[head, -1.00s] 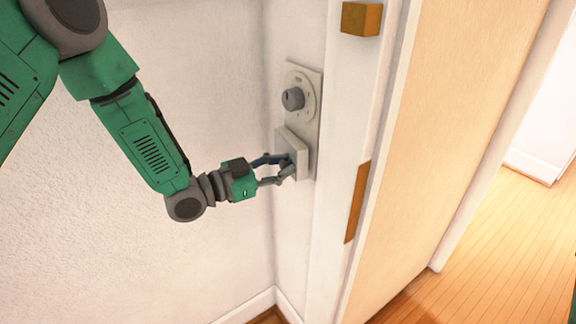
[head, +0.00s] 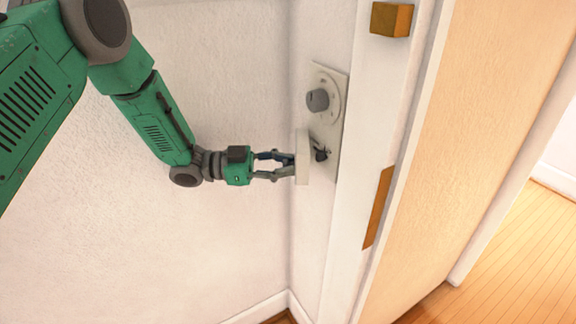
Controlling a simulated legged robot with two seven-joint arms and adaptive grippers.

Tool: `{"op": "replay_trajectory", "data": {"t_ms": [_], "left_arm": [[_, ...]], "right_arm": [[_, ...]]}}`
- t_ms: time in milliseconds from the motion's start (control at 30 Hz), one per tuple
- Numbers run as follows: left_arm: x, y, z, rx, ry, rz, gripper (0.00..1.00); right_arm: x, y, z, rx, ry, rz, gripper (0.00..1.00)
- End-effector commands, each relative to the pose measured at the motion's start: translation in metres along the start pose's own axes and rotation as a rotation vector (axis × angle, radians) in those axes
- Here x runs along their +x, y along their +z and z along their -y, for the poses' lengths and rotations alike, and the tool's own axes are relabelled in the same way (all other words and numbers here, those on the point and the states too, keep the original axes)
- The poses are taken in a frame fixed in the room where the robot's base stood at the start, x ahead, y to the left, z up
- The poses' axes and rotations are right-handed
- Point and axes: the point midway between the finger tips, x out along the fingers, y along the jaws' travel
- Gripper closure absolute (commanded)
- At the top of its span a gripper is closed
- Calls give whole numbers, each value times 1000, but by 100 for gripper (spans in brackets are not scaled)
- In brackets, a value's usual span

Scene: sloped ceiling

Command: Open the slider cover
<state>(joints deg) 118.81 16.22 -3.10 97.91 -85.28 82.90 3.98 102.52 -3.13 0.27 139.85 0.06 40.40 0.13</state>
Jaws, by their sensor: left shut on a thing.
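A pale wall plate (head: 336,95) with a round grey knob (head: 317,100) is mounted on the narrow wall beside the door frame. The slider cover (head: 302,158), a pale flat panel, stands out to the left of the plate's lower part. A small dark grey part (head: 321,154) shows on the plate to the right of the cover. My left gripper (head: 292,164) is shut on the cover, reaching it from the left; its fingertips are partly hidden at the cover's edge. My right gripper is not in view.
A tan door (head: 470,130) in a white frame stands to the right. An orange-brown block (head: 391,19) and a brown strip (head: 378,208) are on the frame. The plain wall (head: 230,235) at left is clear. Wooden floor (head: 520,255) lies at lower right.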

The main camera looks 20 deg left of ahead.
Motion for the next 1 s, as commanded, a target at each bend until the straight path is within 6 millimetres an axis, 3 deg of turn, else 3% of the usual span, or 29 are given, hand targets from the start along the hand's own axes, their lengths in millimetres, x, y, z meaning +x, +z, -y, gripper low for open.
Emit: {"op": "replay_trajectory", "data": {"t_ms": [200,233,267,300,667,1000], "left_arm": [[0,-6,3,7,-5,-14,100],[0,-6,3,7,-5,-14,74],[0,-6,3,7,-5,-14,64],[1,-6,3,7,-5,-13,59],[1,-5,4,3,-3,-6,59],[0,-63,19,7,-3,-8,59]], "right_arm": [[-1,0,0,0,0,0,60],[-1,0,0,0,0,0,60],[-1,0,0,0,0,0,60],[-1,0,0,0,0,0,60],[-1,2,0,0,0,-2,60],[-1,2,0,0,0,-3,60]]}}
